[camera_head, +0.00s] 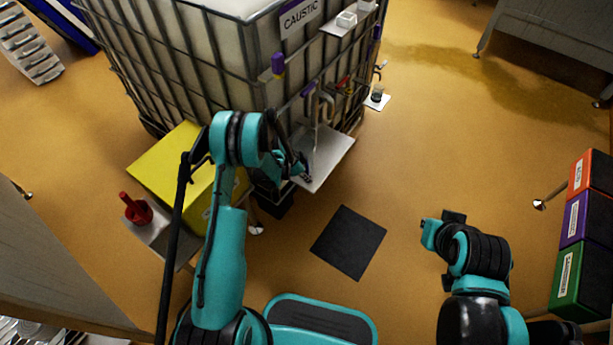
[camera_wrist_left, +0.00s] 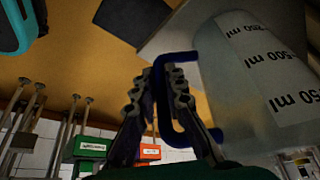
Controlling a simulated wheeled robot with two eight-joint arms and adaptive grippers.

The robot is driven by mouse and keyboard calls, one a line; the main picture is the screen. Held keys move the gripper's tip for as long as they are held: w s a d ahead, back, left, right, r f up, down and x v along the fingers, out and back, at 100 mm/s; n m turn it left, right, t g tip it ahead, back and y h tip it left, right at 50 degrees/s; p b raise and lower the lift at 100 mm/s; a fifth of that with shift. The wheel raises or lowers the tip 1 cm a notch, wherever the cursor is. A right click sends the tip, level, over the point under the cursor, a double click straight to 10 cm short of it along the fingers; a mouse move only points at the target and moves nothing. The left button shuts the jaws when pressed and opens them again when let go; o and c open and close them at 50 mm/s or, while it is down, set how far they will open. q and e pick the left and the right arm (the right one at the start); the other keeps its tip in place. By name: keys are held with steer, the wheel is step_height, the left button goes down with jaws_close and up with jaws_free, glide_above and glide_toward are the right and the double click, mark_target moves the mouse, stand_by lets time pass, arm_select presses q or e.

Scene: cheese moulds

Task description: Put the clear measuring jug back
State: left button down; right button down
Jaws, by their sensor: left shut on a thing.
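The clear measuring jug (camera_wrist_left: 240,95) fills the right of the left wrist view. It is a cloudy see-through vessel with a white scale strip marked in ml and a blue handle (camera_wrist_left: 168,55). My left gripper (camera_wrist_left: 165,75) has its dark ridged fingers shut on that handle. In the head view the left gripper (camera_head: 303,172) is by the grey shelf plate (camera_head: 333,158) below the caustic tank's taps. The jug cannot be made out clearly there. Whether its base touches the plate is unclear. My right gripper (camera_head: 447,240) is at lower right, away from the jug, its fingers unclear.
The caged caustic tank (camera_head: 200,60) stands at the back. A yellow box (camera_head: 165,165) and a red item (camera_head: 138,210) are left of my left arm. A black mat (camera_head: 348,242) lies on the floor. Coloured bins (camera_head: 580,235) stand right. The floor between is clear.

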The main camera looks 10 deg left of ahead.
arm_select(q)
steer(key=shift+f, duration=0.2)
steer(key=c, duration=1.5)
jaws_free()
steer(key=shift+r, duration=0.1)
steer(key=v, duration=1.1)
steer(key=shift+a+r, duration=0.2)
steer(key=shift+r, duration=0.1)
steer(key=shift+s, duration=0.15)
